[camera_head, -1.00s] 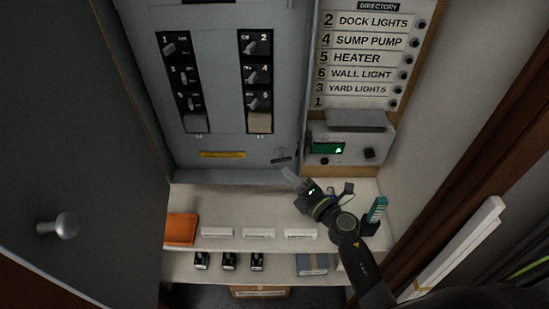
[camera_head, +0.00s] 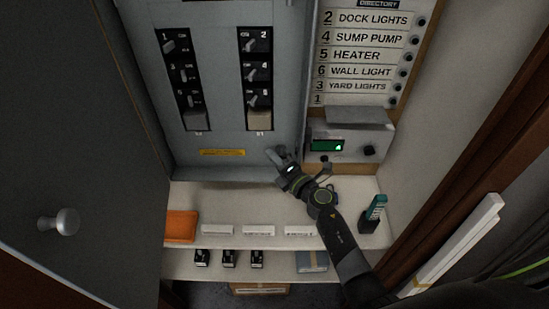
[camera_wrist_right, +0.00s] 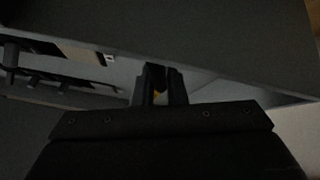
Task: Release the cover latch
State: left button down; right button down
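The grey breaker panel cover (camera_head: 222,100) fills the upper middle of the head view. The cover latch, at its lower right corner, is hidden behind my right gripper (camera_head: 276,154). The right gripper is at that corner, its two fingertips slightly apart with a narrow gap between them. In the right wrist view the fingers (camera_wrist_right: 159,80) stand close to a dark surface, with a gap and a bit of yellow between them. Whether they touch the latch I cannot tell. My left gripper is not in view.
A shelf (camera_head: 350,225) below the panel holds an orange item (camera_head: 180,226), white labels and a teal tool in a holder (camera_head: 373,213). A meter box (camera_head: 350,140) is right of the panel. An open door with a knob (camera_head: 62,222) takes up the left.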

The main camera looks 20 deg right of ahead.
jog(key=shift+f+b, duration=0.15)
jog(key=shift+b, duration=0.25)
jog(key=m+t+b, duration=0.1)
jog(key=b, duration=0.2)
jog(key=shift+m, duration=0.3)
jog(key=shift+r+m+t+b, duration=0.2)
jog(key=shift+m+t+b, duration=0.2)
jog(key=shift+b, duration=0.25)
jog(key=shift+r, duration=0.2)
jog(key=c, duration=1.7)
grip_release()
jog(key=shift+c, duration=0.2)
